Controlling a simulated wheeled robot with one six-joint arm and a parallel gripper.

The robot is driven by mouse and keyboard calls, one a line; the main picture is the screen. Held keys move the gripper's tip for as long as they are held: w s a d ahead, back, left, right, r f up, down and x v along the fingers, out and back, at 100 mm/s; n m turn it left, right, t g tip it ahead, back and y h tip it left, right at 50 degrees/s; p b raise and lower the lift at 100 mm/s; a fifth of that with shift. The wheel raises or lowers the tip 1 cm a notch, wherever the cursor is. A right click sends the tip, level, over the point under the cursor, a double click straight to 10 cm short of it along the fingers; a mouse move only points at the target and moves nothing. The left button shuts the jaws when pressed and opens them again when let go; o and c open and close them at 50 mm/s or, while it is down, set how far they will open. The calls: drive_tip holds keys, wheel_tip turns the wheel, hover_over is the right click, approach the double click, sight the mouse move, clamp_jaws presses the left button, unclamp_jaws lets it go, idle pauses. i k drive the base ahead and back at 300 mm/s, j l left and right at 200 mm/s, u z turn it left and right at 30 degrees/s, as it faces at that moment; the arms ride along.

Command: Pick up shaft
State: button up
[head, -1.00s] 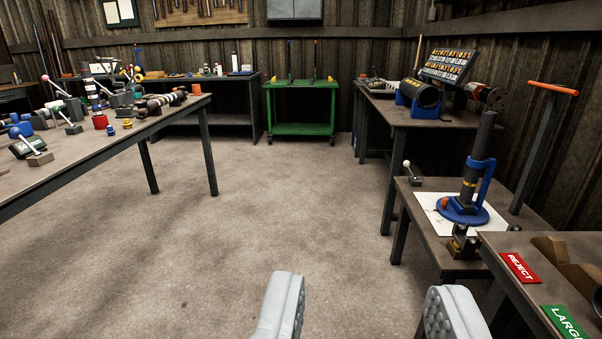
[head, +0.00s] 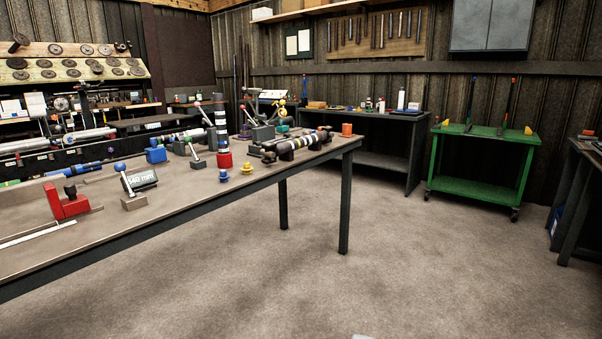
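A dark shaft with pale bands (head: 296,144) lies near the right end of the long table (head: 190,204), apparently on supports. Another banded shaft (head: 221,130) stands upright with a red lower part on the same table. I cannot tell which shaft the task means. Of my gripper, only a small pale sliver (head: 363,337) shows at the bottom edge of the head view. It is over the floor, well away from both shafts. Its opening and anything it might hold are out of sight.
A green cart (head: 480,190) with upright rods stands at the back right. A dark bench (head: 360,125) stands along the back wall. Another table (head: 583,150) is cut off at the right edge. Blue and yellow small parts sit along the long table. The floor (head: 420,275) ahead is clear.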

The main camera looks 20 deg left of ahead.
sight(272, 150)
drive_tip(key=i+l+u, duration=0.8)
drive_tip(key=l, duration=0.15)
drive_tip(key=i+j, duration=0.1)
drive_tip(key=i, duration=0.35)
drive_tip(key=i+j+z, duration=0.1)
drive_tip(key=i, duration=0.4)
drive_tip(key=i+j, duration=0.1)
drive_tip(key=i, duration=0.35)
drive_tip(key=i+j+z, duration=0.15)
drive_tip(key=i, duration=0.3)
drive_tip(key=i+j, duration=0.2)
drive_tip(key=i, duration=0.25)
